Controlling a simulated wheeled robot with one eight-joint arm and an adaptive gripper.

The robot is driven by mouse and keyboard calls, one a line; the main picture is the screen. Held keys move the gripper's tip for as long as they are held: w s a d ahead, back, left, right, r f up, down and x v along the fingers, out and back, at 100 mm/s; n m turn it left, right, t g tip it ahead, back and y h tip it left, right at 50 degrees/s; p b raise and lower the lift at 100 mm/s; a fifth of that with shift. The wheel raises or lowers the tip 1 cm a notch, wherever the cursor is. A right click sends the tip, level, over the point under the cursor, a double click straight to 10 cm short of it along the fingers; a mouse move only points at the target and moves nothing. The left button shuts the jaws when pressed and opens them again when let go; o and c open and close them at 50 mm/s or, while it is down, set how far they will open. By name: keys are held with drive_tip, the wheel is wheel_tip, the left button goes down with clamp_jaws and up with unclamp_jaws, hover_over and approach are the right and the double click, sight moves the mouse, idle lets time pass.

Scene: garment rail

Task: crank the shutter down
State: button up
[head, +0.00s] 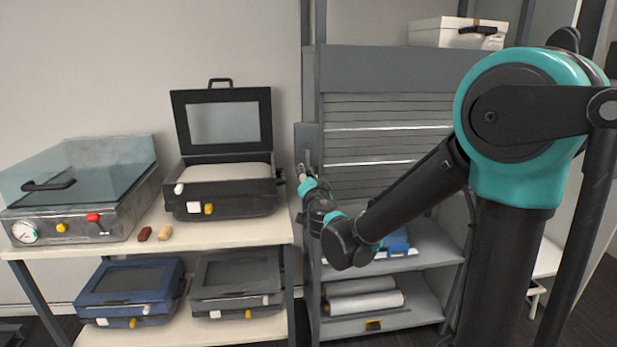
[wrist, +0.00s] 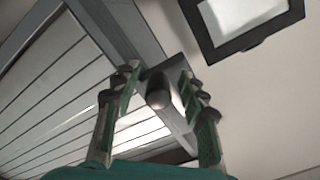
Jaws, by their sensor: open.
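The grey slatted shutter (head: 385,128) hangs in the rack at the centre right, lowered partway over the shelves. It also shows at the left of the wrist view (wrist: 40,90). My gripper (head: 302,172) is at the rack's left post, in front of the grey crank housing (head: 307,140). In the wrist view my gripper (wrist: 158,82) is open, its two fingers apart on either side of a dark rounded crank knob (wrist: 158,98). I cannot tell whether the fingers touch the knob. In the head view the knob is hidden by my gripper.
A bench at left holds a clear-lidded machine (head: 85,190) and a black case with raised lid (head: 222,150). A blue case (head: 128,290) and a grey case (head: 237,285) sit below. White rolls (head: 362,300) lie on the rack's lower shelf; a white box (head: 457,33) stands on top.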

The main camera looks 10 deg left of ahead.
drive_tip(key=shift+s, duration=0.1)
drive_tip(key=v, duration=1.2)
drive_tip(key=d+f+g+h, duration=0.35)
drive_tip(key=d+f, duration=0.25)
drive_tip(key=d, duration=0.6)
drive_tip(key=d+f+g+h, duration=0.2)
drive_tip(key=d+f+h, duration=0.35)
drive_tip(key=d, duration=0.55)
drive_tip(key=s+d+f+n+g+y, duration=0.2)
drive_tip(key=s+f+g, duration=0.2)
drive_tip(key=s+f, duration=0.2)
drive_tip(key=s+d+f+n+g+y, duration=0.2)
drive_tip(key=s+f, duration=0.4)
drive_tip(key=s, duration=0.3)
drive_tip(key=shift+d+f+n+g, duration=0.4)
drive_tip(key=shift+d+n+g, duration=0.05)
drive_tip(key=shift+n+g, duration=0.4)
